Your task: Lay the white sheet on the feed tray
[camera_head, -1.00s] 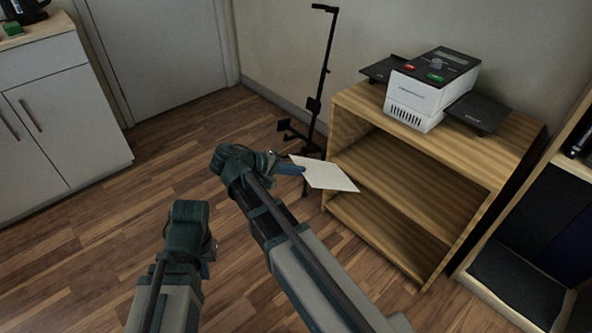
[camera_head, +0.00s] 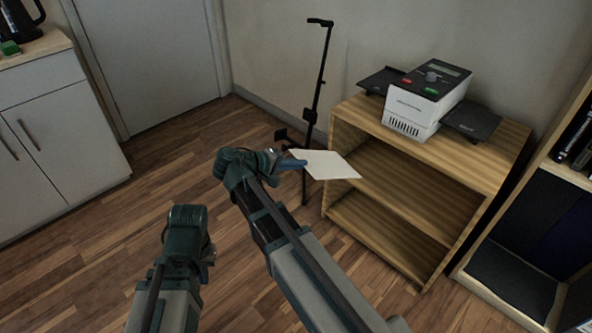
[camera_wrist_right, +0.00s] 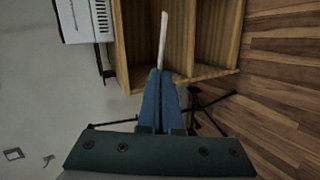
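The white sheet (camera_head: 328,165) is gripped at its left edge by my right gripper (camera_head: 298,164), in front of the wooden shelf and lower than its top. In the right wrist view the blue fingers (camera_wrist_right: 160,100) are shut on the sheet (camera_wrist_right: 163,42), which shows edge-on as a thin strip. A white machine (camera_head: 418,104) stands on the shelf top, with a dark tray (camera_head: 378,80) on its left and another dark tray (camera_head: 471,121) on its right. I cannot read which is the feed tray. My left gripper (camera_head: 209,250) is low at left, away from the sheet; its fingers are mostly hidden.
The wooden shelf unit (camera_head: 345,118) has open compartments at the front. A thin black stand (camera_head: 318,85) is behind the sheet, near the wall. A bookcase (camera_head: 560,170) is at the right, a white cabinet (camera_head: 50,140) at the left.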

